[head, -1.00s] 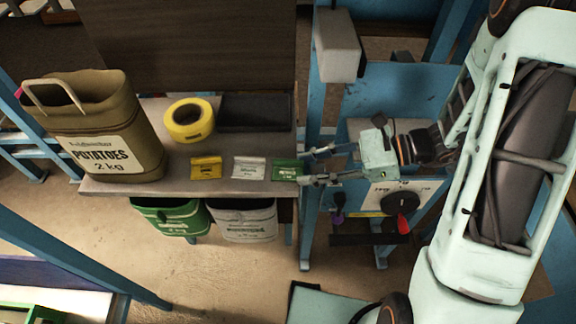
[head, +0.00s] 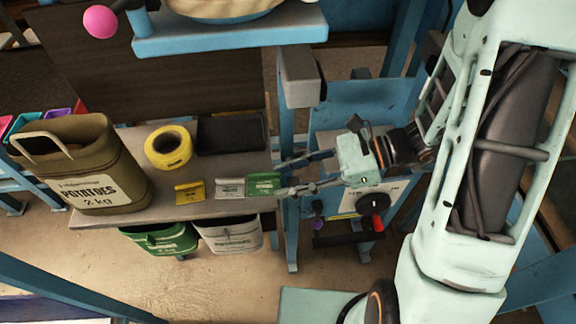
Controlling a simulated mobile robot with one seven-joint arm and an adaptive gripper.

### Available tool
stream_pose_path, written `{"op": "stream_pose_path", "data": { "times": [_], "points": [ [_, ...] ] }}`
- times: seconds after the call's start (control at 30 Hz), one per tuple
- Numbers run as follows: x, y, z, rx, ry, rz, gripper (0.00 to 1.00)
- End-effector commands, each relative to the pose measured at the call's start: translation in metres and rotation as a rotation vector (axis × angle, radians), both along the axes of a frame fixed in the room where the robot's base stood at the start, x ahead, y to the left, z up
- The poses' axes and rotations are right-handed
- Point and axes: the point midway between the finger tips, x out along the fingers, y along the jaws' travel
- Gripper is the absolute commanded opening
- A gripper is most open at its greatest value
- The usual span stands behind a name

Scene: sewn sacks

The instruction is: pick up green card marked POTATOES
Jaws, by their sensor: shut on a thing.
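The green card (head: 263,184) is at the right end of the grey shelf (head: 110,218), its print too small to read. My gripper (head: 280,182) comes in from the right and is shut on the card's right edge. The card appears slightly raised; a gap beneath it is hard to tell. A white card (head: 230,188) is close on its left, and a yellow card (head: 190,192) lies further left. A brown sack (head: 90,165) labelled POTATOES 2 kg stands upright at the shelf's left end.
A yellow tape roll (head: 168,147) and a dark tray (head: 232,133) lie behind the cards. A green sack (head: 160,239) and a white sack (head: 230,234) are below the shelf. A blue post (head: 290,232) stands beside the shelf's right end.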

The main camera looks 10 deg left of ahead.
Motion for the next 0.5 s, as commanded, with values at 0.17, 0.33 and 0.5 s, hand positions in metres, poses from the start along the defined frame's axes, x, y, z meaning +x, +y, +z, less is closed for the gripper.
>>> {"op": "stream_pose_path", "data": {
  "times": [0.17,0.33,0.5],
  "points": [
    [-0.034,-0.006,0.028,0.000,0.003,-0.004,0.24],
    [-0.056,-0.010,0.039,-0.001,0.003,-0.002,0.24],
    [-0.057,-0.011,0.042,0.000,0.004,-0.004,0.24]
  ]
}}
